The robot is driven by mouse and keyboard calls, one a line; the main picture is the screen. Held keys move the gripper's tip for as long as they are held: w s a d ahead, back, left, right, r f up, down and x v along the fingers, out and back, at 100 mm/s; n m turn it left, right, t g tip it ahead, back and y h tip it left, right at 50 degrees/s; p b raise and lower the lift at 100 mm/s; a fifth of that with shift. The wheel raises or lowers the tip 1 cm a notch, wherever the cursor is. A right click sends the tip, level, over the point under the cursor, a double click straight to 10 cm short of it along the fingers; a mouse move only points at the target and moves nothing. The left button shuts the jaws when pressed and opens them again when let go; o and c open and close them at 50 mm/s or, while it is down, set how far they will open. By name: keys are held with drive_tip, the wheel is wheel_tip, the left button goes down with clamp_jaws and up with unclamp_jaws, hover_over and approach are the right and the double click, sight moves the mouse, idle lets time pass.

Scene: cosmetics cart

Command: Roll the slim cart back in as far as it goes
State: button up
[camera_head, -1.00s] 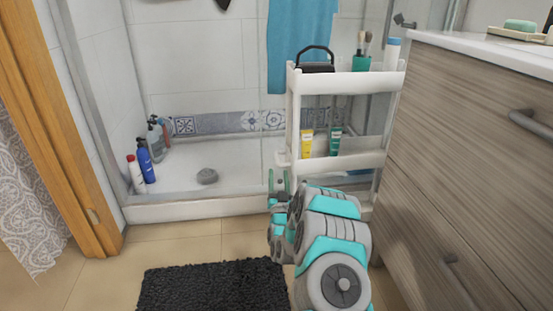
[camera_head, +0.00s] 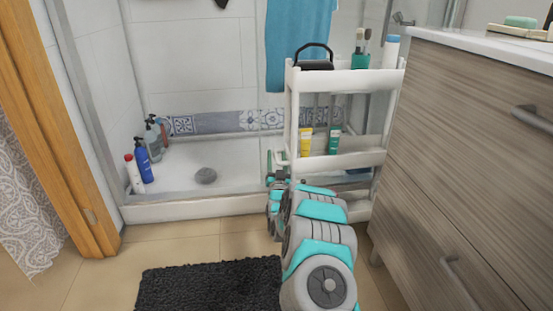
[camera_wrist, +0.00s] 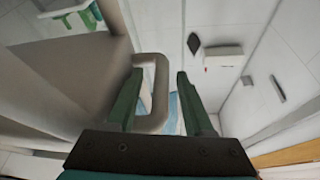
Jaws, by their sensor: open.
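The slim white cart (camera_head: 345,79) stands between the shower and the wooden cabinet, partly out past the cabinet's far end. My arm hides part of its lower left. My gripper (camera_head: 272,165) is at the cart's left side, around middle-shelf height. In the wrist view, a pale grey looped handle (camera_wrist: 160,90) lies ahead of my gripper (camera_wrist: 159,78). The fingers are open, with the loop's right bar between them. The left finger overlaps the loop's opening; I cannot tell whether either finger touches it.
The cart carries a black-handled case (camera_head: 314,62), a teal cup (camera_head: 361,61), a yellow tube (camera_head: 306,141) and a green tube (camera_head: 334,141). The wooden cabinet (camera_head: 470,140) stands close on the right. A black mat (camera_head: 210,285) lies on the floor at left.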

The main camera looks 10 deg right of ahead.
clamp_jaws()
idle(0.4)
idle(1.0)
